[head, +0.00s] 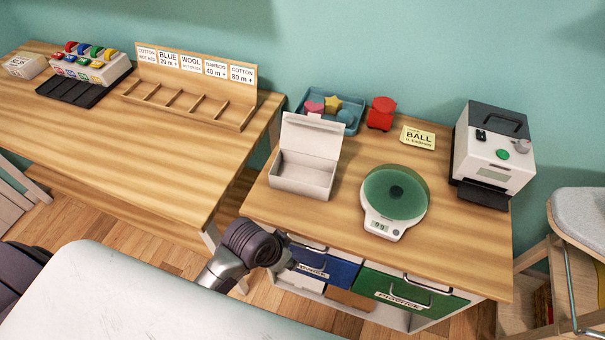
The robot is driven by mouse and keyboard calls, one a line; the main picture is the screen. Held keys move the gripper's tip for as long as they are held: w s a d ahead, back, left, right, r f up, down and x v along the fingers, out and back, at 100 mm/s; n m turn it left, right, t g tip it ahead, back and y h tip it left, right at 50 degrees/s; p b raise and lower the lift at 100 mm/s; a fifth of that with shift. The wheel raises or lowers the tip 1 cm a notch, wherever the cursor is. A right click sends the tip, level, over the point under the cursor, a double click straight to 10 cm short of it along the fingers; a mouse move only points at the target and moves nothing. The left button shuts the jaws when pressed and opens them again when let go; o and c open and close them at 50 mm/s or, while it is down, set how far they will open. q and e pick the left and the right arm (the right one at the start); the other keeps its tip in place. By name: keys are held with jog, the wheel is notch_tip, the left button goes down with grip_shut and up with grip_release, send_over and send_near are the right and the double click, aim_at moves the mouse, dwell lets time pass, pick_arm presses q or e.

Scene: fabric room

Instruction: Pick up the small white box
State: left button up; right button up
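An open white box (303,172) with its lid raised stands on the right wooden table, left of the scale. Its inside looks empty. A smaller closed white box (24,66) with a printed label lies at the far left end of the left table. A grey and dark arm link of mine shows in front of the right table, below the open box and apart from it. No gripper fingers are visible in the head view.
A kitchen scale (394,199) with a green pan, a blue tray (349,128) of coloured shapes, a red container (381,113), a yellow note (418,138) and a white machine (491,155) share the right table. A wooden rack (235,109) and a coloured-button device (107,70) stand on the left table.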

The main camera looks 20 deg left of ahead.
pick_arm(q)
jog(key=d+r+m+h, duration=0.1)
jog(key=d+r+m, duration=0.15)
jog(key=r, duration=0.75)
jog(key=w+d+r+m, duration=0.1)
jog(key=w+m, duration=0.1)
jog(key=w+d+r+m, duration=0.1)
jog(key=w+d, duration=0.1)
jog(key=w+d+r+m+g, duration=0.1)
jog(key=r+m, duration=0.1)
jog(key=shift+w+d+r+m, duration=0.1)
jog(key=shift+w+d+m, duration=0.15)
jog(key=shift+w+m, duration=0.15)
jog(key=w+a+r+m+g+y, duration=0.25)
jog(key=w+a+r+m, duration=0.25)
jog(key=w+a+r, duration=0.45)
send_near(302, 195)
jog(key=shift+w+a+n+y+p, duration=0.1)
jog(key=shift+n+y+p, duration=0.15)
jog(key=shift+y+p, duration=0.1)
jog(key=shift+d+f+p, duration=0.2)
jog(key=shift+f, duration=1.35)
jog(key=shift+d+f+p, duration=0.15)
jog(key=shift+f+p, duration=0.05)
jog(key=shift+f, duration=1.35)
jog(key=shift+c, duration=0.3)
grip_shut()
